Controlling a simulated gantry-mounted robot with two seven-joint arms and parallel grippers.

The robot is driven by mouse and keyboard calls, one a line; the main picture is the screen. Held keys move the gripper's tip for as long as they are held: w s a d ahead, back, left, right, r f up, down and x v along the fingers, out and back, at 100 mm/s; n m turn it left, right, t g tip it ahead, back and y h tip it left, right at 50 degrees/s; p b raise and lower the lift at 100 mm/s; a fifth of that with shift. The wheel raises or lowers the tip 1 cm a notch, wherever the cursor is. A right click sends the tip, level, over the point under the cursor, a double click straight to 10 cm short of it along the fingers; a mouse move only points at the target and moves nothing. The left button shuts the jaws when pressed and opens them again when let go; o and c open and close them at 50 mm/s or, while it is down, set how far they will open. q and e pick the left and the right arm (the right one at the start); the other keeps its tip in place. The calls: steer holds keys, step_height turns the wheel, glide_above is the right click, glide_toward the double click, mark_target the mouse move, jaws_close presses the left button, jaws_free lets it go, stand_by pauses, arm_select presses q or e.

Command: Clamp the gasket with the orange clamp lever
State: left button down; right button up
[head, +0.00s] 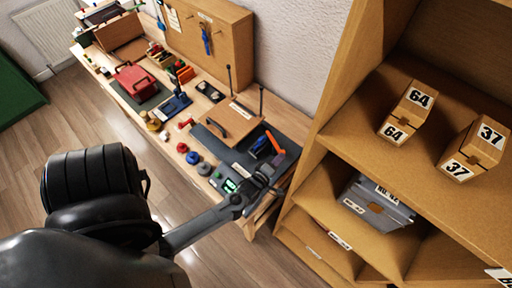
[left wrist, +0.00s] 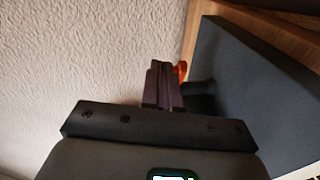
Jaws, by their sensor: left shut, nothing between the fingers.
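The orange clamp lever (head: 275,144) stands tilted near the right end of the workbench, beside a blue part (head: 259,146) on a dark grey mat (head: 285,140). My left gripper (head: 270,178) is just in front of it, over the near right end of the bench, apart from the lever in the head view. In the left wrist view the closed fingers (left wrist: 163,82) are empty, and a bit of orange (left wrist: 181,70) shows just behind them, partly hidden. I cannot make out the gasket. My right gripper is not in view.
A wooden board with two dark posts (head: 231,120) stands left of the lever. Several coloured knobs (head: 193,157) line the bench's front edge. A wooden shelf (head: 350,120) with numbered boxes (head: 409,108) rises close on the right. A wall is behind the bench.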

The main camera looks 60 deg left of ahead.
arm_select(q)
steer(key=shift+w+d, duration=0.1)
steer(key=shift+w, duration=0.3)
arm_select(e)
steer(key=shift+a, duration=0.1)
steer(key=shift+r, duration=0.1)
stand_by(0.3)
